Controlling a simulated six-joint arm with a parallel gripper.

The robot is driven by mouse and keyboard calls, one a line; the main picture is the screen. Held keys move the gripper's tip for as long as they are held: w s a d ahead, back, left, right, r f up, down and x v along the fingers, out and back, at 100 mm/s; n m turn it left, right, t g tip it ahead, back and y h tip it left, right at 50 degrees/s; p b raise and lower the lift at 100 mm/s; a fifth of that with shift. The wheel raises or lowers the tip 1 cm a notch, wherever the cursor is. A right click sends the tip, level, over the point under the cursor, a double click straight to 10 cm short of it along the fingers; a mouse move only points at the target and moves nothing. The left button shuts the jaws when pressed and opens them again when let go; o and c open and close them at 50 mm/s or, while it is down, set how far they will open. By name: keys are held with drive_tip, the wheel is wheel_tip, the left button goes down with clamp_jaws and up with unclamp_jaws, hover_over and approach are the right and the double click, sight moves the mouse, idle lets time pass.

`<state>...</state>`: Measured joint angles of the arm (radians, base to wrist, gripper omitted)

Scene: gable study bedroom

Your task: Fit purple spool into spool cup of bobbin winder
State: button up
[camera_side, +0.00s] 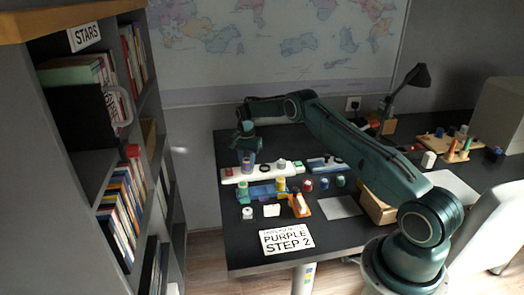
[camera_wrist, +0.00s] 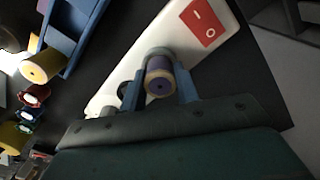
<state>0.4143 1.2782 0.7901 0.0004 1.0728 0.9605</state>
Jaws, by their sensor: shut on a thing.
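The purple spool (camera_wrist: 160,84), with pale yellow ends, is between the fingers of my gripper (camera_wrist: 160,90) in the wrist view. It also shows in the side view (camera_side: 248,164), below my gripper (camera_side: 248,155). My gripper is shut on it and points down at the left part of the white bobbin winder (camera_side: 268,171). The winder (camera_wrist: 162,34) has a red switch in the wrist view. A grey round cup (camera_wrist: 157,52) shows just behind the spool, over the winder's base, mostly hidden by the spool. I cannot tell how deep the spool sits in it.
A blue rack (camera_side: 260,191) with yellow spools stands in front of the winder. Several small spools stand to its right. A bookshelf (camera_side: 133,170) stands at left.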

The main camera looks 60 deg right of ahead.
sight(247, 160)
drive_tip(key=shift+f, duration=0.1)
drive_tip(key=o, duration=1)
drive_tip(key=shift+c, duration=0.2)
wheel_tip(247, 160, up, 12)
drive_tip(key=shift+r, duration=0.2)
idle(0.5)
